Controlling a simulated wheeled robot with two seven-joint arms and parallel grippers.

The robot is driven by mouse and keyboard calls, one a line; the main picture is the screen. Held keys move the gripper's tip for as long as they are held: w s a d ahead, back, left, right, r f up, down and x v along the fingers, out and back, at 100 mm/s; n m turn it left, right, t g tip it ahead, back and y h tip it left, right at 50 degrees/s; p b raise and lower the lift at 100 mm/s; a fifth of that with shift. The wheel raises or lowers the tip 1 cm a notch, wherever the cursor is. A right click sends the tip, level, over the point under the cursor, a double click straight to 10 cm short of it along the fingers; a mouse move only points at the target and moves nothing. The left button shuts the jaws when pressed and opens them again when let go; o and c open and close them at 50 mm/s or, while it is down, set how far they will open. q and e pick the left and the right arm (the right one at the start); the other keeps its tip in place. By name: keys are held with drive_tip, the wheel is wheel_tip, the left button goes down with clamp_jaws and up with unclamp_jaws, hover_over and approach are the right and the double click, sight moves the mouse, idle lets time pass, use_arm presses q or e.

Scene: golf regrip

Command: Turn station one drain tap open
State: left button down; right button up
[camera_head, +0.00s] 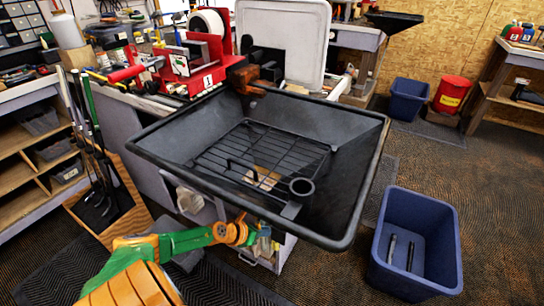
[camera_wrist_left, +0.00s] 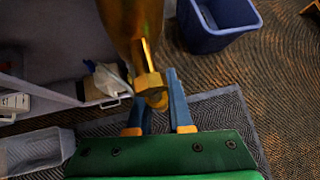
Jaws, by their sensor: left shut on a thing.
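The station one drip tray (camera_head: 350,170) is a wide black basin with a wire rack, beside the red vise marked 1 (camera_head: 208,80). The brass drain tap (camera_wrist_left: 149,82) hangs down in the left wrist view, with a small yellowish end at its bottom. My left gripper (camera_wrist_left: 160,102) has its two blue fingers on either side of that lower end and is shut on it. In the head view my left gripper (camera_head: 262,242) is below the tray's near edge. The tap is hidden there by the tray and my arm. My right gripper is not in view.
A blue bin (camera_head: 448,240) with two dark grips stands right of the tray; it also shows in the left wrist view (camera_wrist_left: 215,38). Golf clubs (camera_head: 95,150) stand in a wooden rack at left. A clear plastic bin (camera_wrist_left: 35,152) is at lower left in the wrist view.

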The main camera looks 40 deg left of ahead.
sight(258, 227)
use_arm(q)
drive_tip(key=shift+a, duration=0.1)
idle(0.4)
drive_tip(key=c, duration=0.8)
unclamp_jaws()
drive_tip(key=shift+f, duration=0.1)
drive_tip(key=shift+c, duration=0.2)
drive_tip(key=p+v, duration=0.2)
drive_tip(key=v, duration=0.5)
